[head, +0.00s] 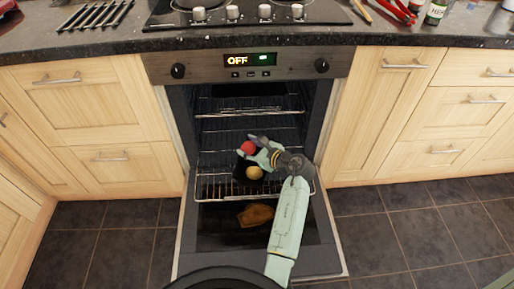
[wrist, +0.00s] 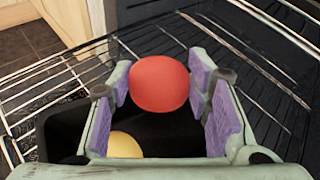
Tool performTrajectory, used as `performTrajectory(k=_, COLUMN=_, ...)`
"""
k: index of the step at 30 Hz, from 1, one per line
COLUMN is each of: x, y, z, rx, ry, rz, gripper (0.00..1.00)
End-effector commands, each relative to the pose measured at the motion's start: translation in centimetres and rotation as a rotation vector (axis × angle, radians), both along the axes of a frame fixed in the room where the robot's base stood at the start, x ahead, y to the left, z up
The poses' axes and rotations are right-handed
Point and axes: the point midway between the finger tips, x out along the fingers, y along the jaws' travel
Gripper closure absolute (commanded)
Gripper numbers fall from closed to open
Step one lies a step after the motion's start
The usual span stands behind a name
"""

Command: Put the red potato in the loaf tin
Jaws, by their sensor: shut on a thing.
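The red potato (head: 248,148) is round and smooth, held between the fingers of my gripper (wrist: 160,82) inside the open oven. In the wrist view the red potato (wrist: 158,84) sits between the two purple pads, above the loaf tin. The loaf tin (wrist: 62,130) is black and stands on the pulled-out oven rack. In the head view the tin (head: 240,168) is partly hidden by my gripper and arm. A yellow round thing (wrist: 125,146) lies in the tin, and it also shows in the head view (head: 254,173).
The wire oven rack (head: 215,188) extends out over the lowered oven door (head: 205,255). A brown item (head: 256,215) lies below the rack on the door. Another wire rack (head: 250,105) is higher in the oven. Cabinets flank both sides.

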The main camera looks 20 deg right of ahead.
Motion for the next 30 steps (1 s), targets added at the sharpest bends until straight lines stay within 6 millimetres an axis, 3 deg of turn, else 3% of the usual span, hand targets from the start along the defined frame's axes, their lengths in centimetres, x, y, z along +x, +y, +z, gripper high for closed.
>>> performTrajectory(k=3, x=1.2, y=-2.2, z=-0.1, rx=-0.001, ry=0.001, rz=0.001, gripper=0.84)
performTrajectory(k=7, x=1.7, y=-3.4, z=-0.4, rx=0.0, ry=0.0, rz=0.001, gripper=0.84)
performTrajectory(k=17, x=1.8, y=-3.6, z=-3.7, rx=0.002, ry=0.001, rz=0.0, gripper=0.84)
performTrajectory(k=30, x=1.8, y=-3.6, z=-4.5, rx=-0.001, ry=0.0, rz=0.001, gripper=0.84)
